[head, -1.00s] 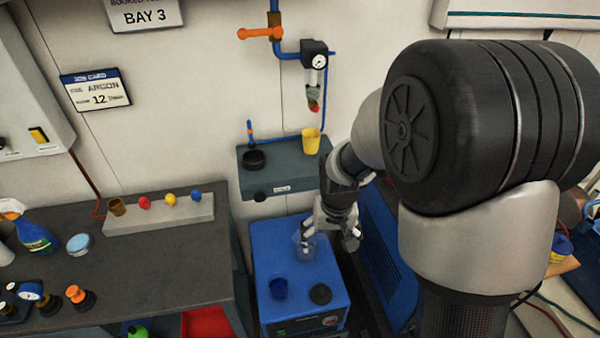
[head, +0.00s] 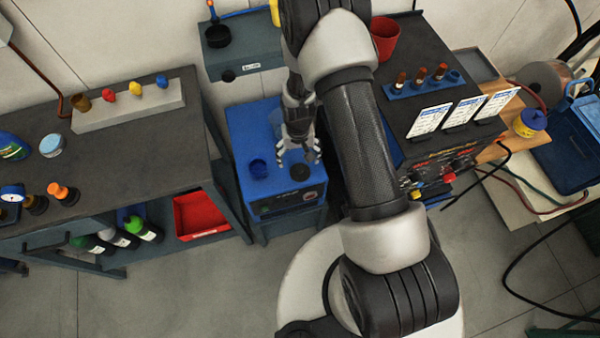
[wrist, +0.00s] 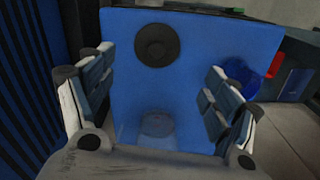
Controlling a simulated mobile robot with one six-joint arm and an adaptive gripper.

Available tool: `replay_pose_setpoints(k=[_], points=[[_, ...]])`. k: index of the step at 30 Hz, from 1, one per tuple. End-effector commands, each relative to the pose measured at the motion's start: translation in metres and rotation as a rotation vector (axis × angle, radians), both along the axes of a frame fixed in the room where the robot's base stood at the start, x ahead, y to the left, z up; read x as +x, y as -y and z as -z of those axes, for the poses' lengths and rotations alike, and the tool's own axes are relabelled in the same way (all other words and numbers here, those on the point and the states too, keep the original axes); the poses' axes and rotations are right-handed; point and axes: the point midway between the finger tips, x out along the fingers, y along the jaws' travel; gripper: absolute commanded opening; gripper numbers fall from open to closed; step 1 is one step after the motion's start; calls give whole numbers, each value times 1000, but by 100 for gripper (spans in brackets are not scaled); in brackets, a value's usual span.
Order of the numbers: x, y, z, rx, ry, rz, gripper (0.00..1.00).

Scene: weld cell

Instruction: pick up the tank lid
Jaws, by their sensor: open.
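The tank lid, a round black disc (head: 299,172), lies flat on the front right of the blue-topped unit (head: 240,130). In the wrist view the lid (wrist: 157,44) shows between the fingers' lines but farther out, near the top. My gripper (head: 298,153) is above the blue top, just behind the lid in the head view. In the wrist view my gripper (wrist: 158,95) has its fingers spread wide with nothing between them. The lid appears apart from both fingers.
A blue cup (head: 258,168) stands left of the lid. A clear round vessel (wrist: 157,123) stands on the blue top, low in the wrist view. A grey shelf (head: 240,60) is behind. The workbench (head: 130,150) is left, and a dark machine (head: 430,80) is right.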

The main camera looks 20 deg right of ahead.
Motion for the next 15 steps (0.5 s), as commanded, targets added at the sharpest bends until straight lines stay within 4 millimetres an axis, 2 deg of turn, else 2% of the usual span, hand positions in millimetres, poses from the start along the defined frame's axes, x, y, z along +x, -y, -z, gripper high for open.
replay_pose_setpoints(k=[1,3,11,15], points=[[-1,0,11,0,-3,0,81],[0,0,19,0,-1,0,81],[-1,1,32,0,0,0,81],[-3,4,52,0,-2,1,81]])
